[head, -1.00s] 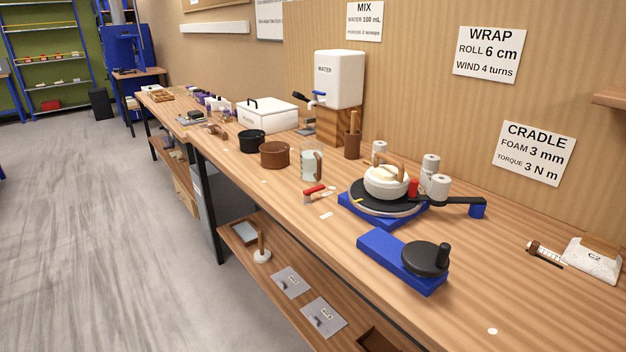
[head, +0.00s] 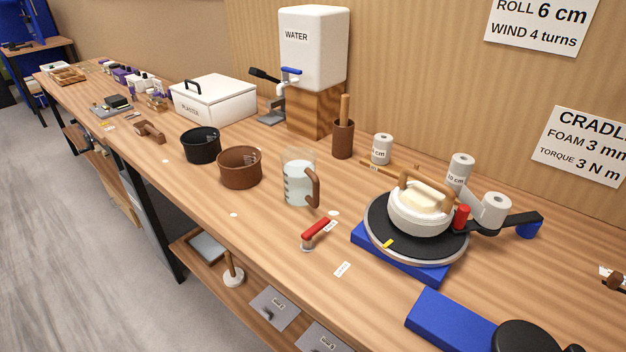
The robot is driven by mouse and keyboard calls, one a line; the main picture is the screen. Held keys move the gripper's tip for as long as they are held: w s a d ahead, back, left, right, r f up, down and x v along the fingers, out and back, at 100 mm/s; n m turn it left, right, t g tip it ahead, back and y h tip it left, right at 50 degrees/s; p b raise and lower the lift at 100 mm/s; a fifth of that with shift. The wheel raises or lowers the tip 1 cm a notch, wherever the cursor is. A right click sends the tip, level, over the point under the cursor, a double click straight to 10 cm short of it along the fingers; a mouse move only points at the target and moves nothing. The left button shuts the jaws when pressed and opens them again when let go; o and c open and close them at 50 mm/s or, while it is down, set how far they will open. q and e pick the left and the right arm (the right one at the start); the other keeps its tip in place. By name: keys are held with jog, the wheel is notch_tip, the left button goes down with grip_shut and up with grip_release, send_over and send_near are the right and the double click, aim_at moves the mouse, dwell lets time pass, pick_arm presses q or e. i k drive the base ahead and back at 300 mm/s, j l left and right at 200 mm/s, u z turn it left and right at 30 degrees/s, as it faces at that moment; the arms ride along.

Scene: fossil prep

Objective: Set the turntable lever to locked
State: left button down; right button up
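The turntable (head: 375,238) is a round black disc with a silver rim and a yellow mark, on a blue base (head: 410,262). A small lever with a red handle (head: 316,227) and a metal pivot stands on the bench to its left. The lever's handle points up and right, with its end beside one small white label (head: 330,226). A second white label (head: 342,269) lies nearer the bench's front edge. The print on both is too small to read. Neither of my grippers is in view.
A white wrapped piece (head: 418,213) with a wooden handle sits on the turntable. A red knob (head: 461,217) and a black arm (head: 505,222) are at its right. A jug of water (head: 298,180) stands behind the lever. A blue-based device (head: 450,322) is nearer.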

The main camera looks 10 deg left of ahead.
aim_at(306, 237)
jog(key=i+j+z, duration=0.3)
jog(key=i+j, duration=0.15)
jog(key=j, duration=0.2)
jog(key=i+j+z, duration=0.15)
jog(key=j, duration=0.2)
